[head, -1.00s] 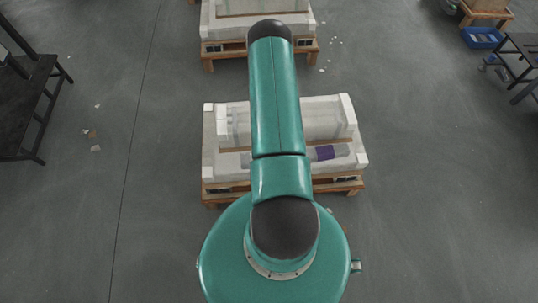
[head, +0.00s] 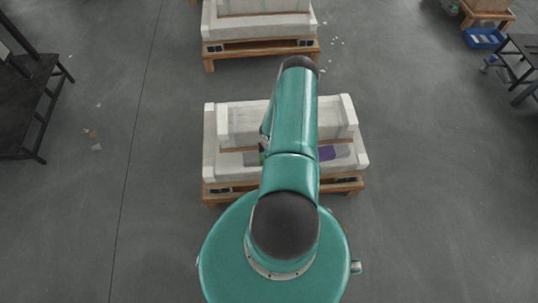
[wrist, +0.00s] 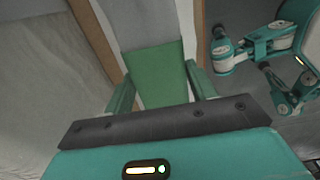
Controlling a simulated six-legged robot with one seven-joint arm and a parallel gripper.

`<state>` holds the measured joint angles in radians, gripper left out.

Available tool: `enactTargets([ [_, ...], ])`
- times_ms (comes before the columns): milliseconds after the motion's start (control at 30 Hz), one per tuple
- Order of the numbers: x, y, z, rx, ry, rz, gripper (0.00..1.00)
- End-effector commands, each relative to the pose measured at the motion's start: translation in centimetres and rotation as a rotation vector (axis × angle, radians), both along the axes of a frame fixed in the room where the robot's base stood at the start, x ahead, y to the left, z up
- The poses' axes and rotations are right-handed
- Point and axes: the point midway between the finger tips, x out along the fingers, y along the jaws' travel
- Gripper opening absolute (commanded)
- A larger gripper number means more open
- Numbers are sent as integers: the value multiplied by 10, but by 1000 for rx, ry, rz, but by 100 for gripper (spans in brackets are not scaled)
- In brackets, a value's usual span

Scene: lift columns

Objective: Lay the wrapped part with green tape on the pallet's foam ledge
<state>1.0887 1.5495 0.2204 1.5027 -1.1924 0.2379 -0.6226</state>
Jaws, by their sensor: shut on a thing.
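In the wrist view, my gripper (wrist: 160,82) is shut on the wrapped part with green tape. The green tape (wrist: 158,72) lies between the two fingers, and the part's pale grey wrapped body (wrist: 150,20) runs on toward the top of the picture. In the head view, the pallet (head: 340,187) is straight ahead with white foam (head: 209,160) on it, including a raised foam ledge (head: 237,122) toward the back. My arm covers the middle of the pallet and hides most of the gripper and held part. Contact between part and foam cannot be told.
A part with purple tape (head: 327,153) lies in the pallet's front trough, right of my arm. A second foam-topped pallet (head: 260,44) stands behind. A dark bench (head: 35,100) is at left, a blue bin (head: 483,38) at far right. Floor around the pallet is mostly clear.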

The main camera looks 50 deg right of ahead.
Motion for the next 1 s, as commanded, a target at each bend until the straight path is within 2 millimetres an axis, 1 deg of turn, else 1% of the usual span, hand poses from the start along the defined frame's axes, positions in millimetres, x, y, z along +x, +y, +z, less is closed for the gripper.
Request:
enactTargets([
  [300, 0, 0, -6, 0, 0, 0, 15],
  [333, 0, 0, -6, 1, 1, 0, 58],
  [433, 0, 0, -6, 0, 0, 0, 78],
  [767, 0, 0, -4, 0, 0, 0, 78],
  [867, 0, 0, 3, -1, -1, 0, 78],
  [1000, 1, -1, 23, -2, -1, 0, 78],
])
